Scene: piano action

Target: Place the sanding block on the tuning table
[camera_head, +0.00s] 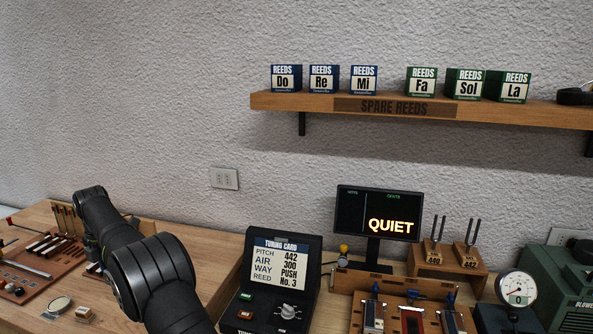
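My arm reaches in from the bottom, left of centre. My gripper is not in view. I cannot pick out the sanding block for sure. A small tan block (84,315) with a label lies on the bench at the lower left, too small to identify. The tuning table is not clearly marked. A wooden fixture (392,284) with blue clamps and reed pieces stands at the lower right of centre, cut off by the bottom edge.
A tuning card console (284,262) stands right of my arm. Behind the fixture are a display reading QUIET (378,213) and tuning forks (437,242). A dial gauge (515,289) and green blower (562,285) are at right. A shelf (300,101) holds several reed boxes. Tools (40,245) crowd the left.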

